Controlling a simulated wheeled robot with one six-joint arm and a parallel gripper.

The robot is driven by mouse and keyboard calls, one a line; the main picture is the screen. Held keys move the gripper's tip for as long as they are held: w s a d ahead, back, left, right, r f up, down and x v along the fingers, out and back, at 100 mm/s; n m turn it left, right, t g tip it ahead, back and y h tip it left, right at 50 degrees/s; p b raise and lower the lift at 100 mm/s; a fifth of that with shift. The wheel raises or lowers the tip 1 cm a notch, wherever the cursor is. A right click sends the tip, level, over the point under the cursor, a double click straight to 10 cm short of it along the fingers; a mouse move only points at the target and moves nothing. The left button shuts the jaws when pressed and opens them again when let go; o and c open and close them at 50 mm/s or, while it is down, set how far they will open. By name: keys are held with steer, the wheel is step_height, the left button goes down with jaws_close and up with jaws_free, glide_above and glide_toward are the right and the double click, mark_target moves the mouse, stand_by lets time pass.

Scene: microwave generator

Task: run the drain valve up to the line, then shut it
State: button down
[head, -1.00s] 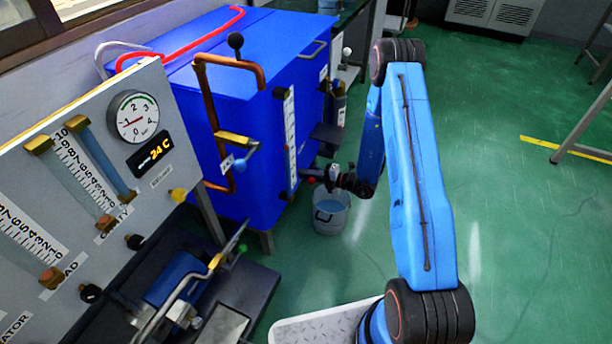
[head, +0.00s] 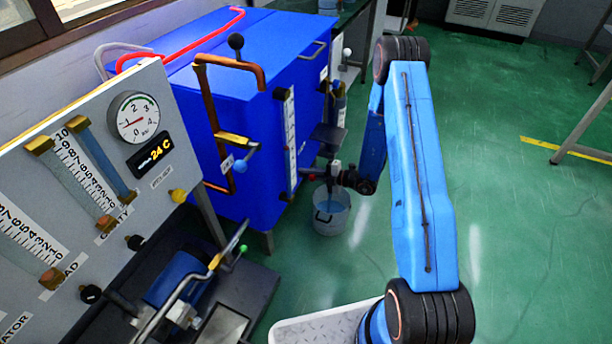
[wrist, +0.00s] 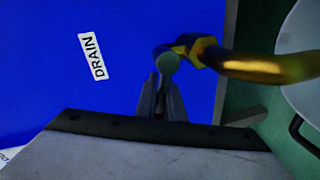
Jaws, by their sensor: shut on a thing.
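The blue tank (head: 240,110) stands left of my arm, with a tall scale strip (head: 290,140) on its front; its line is too small to make out. My gripper (wrist: 160,102) is low at the tank's front, shut on the drain valve (wrist: 168,62), whose handle is mostly hidden between the fingers. A brass spout (wrist: 255,66) runs right from the valve. A DRAIN label (wrist: 93,56) is on the blue wall to the left. A grey bucket (head: 332,222) with bluish water in it stands on the floor just below the gripper.
A gauge panel (head: 60,160) with a dial and a 24 C display fills the left. A copper pipe (head: 208,110) with valves stands before the tank. A dark bench (head: 250,290) lies below. The green floor (head: 510,220) on the right is open.

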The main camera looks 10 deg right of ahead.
steer(key=shift+w+d+r+m+g+y, duration=0.15)
steer(key=shift+r+m+g+y, duration=0.25)
steer(key=shift+m, duration=0.7)
steer(key=shift+r, duration=0.15)
steer(key=c, duration=1.9)
jaws_free()
steer(key=shift+o, duration=0.2)
steer(key=shift+d, duration=0.1)
steer(key=v, duration=1.7)
steer(key=shift+s, duration=0.3)
